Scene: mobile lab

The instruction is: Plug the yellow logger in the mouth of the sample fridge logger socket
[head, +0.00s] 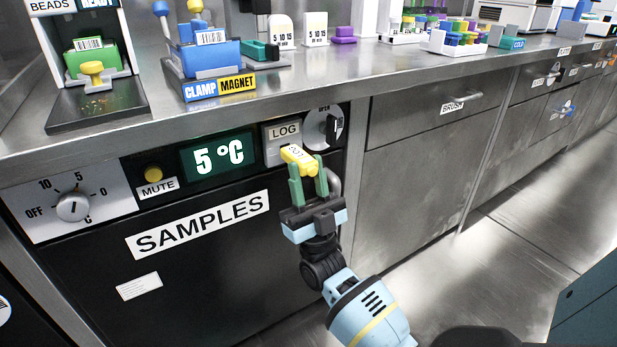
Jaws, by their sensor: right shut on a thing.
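The yellow logger (296,156) is held between the green fingers of my right gripper (308,177), which is shut on it. The logger is just in front of the light panel marked LOG (283,132) on the sample fridge (197,247). The logger's far end overlaps the lower part of this panel. The socket mouth is hidden behind the logger, and I cannot tell whether the logger touches it or is inside. My left gripper is not in view.
Right of the LOG panel is a dark rotary knob (335,128); a handle runs down beside my right gripper. The temperature display (213,153), mute button (153,174) and dial (73,207) are to the left. The steel counter (330,75) overhangs above, carrying racks and boxes.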

